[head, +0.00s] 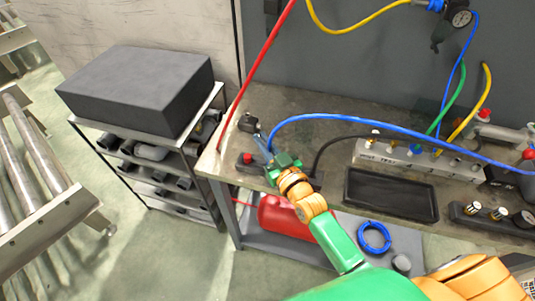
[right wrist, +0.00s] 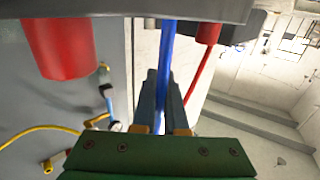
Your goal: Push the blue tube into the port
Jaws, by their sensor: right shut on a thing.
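The blue tube (head: 345,118) arcs over the bench from the right side down to my right gripper (head: 261,141) at the bench's left end. In the right wrist view the right gripper (right wrist: 160,105) is shut on the blue tube (right wrist: 167,50), which runs between its two dark fingers up to a grey block (right wrist: 130,8). I cannot tell whether the tube's end is inside a port there. In the head view a small dark fitting (head: 248,122) is just beyond the fingertips. My left gripper is not in view.
A red tube (head: 258,66) runs down past the bench's left corner. A pale manifold (head: 400,156) with several tubes, a black tray (head: 390,194) and a dark block with a red knob (head: 246,159) are on the bench. A shelf cart (head: 148,170) stands to the left.

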